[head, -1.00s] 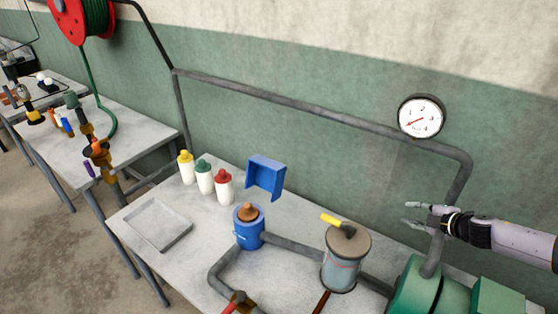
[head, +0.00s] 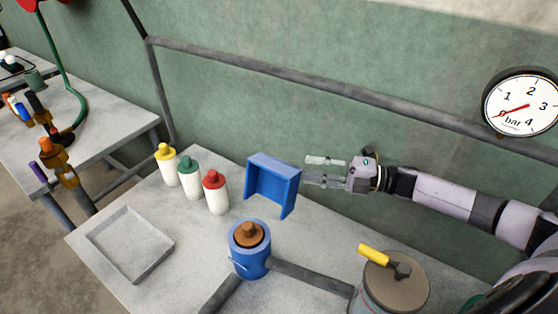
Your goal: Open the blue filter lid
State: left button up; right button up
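The blue filter (head: 252,263) is a short upright cylinder on the table, joined to a grey pipe. A round brown piece with a knob (head: 247,234) sits within its blue rim. I cannot tell from this view whether a separate blue lid is part of it. My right gripper (head: 308,171) is open and empty, its fingers apart and pointing left. It is above and to the right of the filter, close beside the blue bracket (head: 273,185); contact with the bracket cannot be told. My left gripper is not in view.
White bottles with yellow (head: 166,166), green (head: 190,178) and red (head: 215,193) caps stand left of the bracket. A shallow grey tray (head: 169,246) lies at left. A grey-lidded canister (head: 395,284) with a yellow-handled tool stands at right. A pipe rail (head: 270,73) runs behind.

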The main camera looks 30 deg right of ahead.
aim_at(288, 165)
jog(key=p+x, duration=0.1)
jog(key=x, duration=0.5)
jog(key=shift+a+r, duration=0.1)
jog(key=shift+r, duration=0.05)
jog(key=shift+w+a+p, duration=0.2)
jog(key=shift+p, duration=0.1)
jog(key=shift+a, duration=0.1)
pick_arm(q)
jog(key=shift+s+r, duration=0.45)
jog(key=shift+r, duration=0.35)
pick_arm(e)
grip_shut()
